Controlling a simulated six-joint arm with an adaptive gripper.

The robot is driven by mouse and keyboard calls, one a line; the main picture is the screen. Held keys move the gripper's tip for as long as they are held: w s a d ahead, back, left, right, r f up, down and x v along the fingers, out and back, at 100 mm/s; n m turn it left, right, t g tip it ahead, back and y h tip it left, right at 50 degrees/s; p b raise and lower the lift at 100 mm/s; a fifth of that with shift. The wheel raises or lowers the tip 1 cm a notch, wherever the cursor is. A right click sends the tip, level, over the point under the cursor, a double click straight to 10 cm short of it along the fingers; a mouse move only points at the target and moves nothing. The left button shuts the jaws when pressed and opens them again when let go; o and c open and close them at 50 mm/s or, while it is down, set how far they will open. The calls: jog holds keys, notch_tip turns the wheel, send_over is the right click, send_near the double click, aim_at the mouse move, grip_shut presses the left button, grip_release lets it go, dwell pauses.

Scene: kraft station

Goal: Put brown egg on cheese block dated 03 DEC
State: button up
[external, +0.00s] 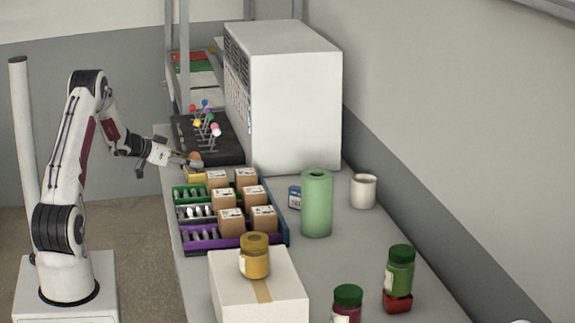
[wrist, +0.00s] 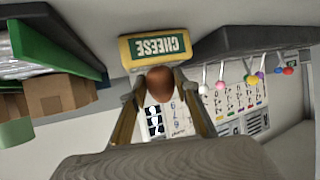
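The brown egg (wrist: 160,84) is between the two fingertips of my gripper (wrist: 161,90) in the wrist view, and the fingers appear closed on its sides. In the external view the egg (external: 195,157) is at the tip of my gripper (external: 187,159), just above a yellow cheese block (external: 195,175). The cheese block shows upside down in the wrist view (wrist: 155,46), with a green CHEESE label. The egg overlaps its edge there; I cannot tell whether they touch. No date on the block is readable.
Coloured trays (external: 197,238) with several brown boxes (external: 230,220) stand in front of the cheese. A dark board with colourful ball-topped pins (external: 205,125) and a large white cabinet (external: 290,100) are behind. A green cylinder (external: 317,205) stands to the right.

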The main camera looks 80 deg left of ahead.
jog(key=shift+o, duration=0.9)
jog(key=shift+r, duration=0.15)
jog(key=shift+s+r, duration=0.1)
jog(key=v, duration=1.1)
jog(key=shift+s+d, duration=0.25)
jog(key=shift+s, duration=0.1)
jog(key=shift+r, duration=0.15)
